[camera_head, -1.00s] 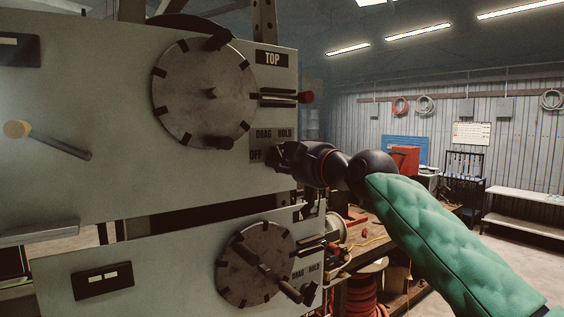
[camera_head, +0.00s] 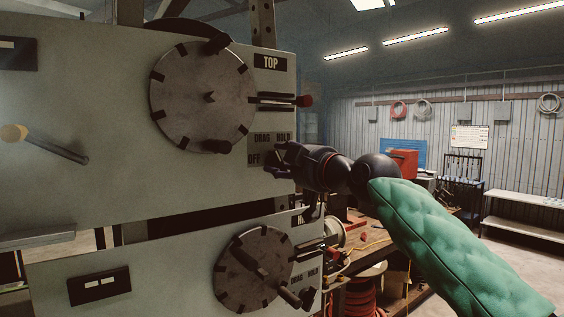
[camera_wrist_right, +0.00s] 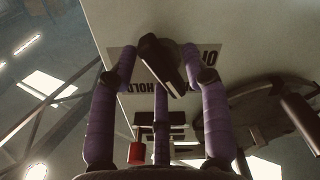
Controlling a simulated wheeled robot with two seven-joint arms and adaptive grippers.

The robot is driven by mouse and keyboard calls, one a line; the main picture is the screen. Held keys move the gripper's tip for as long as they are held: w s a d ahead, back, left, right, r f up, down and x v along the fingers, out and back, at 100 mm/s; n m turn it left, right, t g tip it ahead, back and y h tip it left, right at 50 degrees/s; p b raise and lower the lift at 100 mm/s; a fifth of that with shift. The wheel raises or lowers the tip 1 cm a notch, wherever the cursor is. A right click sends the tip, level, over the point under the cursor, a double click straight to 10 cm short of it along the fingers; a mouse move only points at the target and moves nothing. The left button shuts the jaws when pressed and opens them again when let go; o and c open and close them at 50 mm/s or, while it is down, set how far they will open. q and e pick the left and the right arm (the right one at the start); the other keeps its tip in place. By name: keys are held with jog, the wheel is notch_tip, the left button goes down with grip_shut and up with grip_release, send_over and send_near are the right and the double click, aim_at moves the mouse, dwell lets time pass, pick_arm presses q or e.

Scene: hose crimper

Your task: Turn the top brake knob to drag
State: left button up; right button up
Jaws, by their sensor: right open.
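The top brake knob (camera_wrist_right: 160,62) is a black bar-shaped knob on the pale panel, over a label plate whose HOLD and part of OFF show upside down in the right wrist view. In the head view the plate (camera_head: 262,139) reads DRAG, HOLD and OFF below the TOP sign (camera_head: 271,63); the knob there is mostly hidden by my gripper. My right gripper (camera_head: 279,160) is open at the knob. Its purple-wrapped fingers (camera_wrist_right: 160,72) stand on either side of the knob, apparently without closing on it. Which label the knob points to is unclear. My left gripper is not in view.
A large metal disc (camera_head: 203,98) with a handle sits left of the plate. A red-tipped lever (camera_head: 304,101) juts out above my right gripper. A lower disc (camera_head: 254,270) with its own label plate is below. A cluttered workbench stands behind, right of the panel.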

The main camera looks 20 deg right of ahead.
jog(key=v, duration=1.1)
jog(key=shift+s+d, duration=0.2)
jog(key=shift+r, duration=0.1)
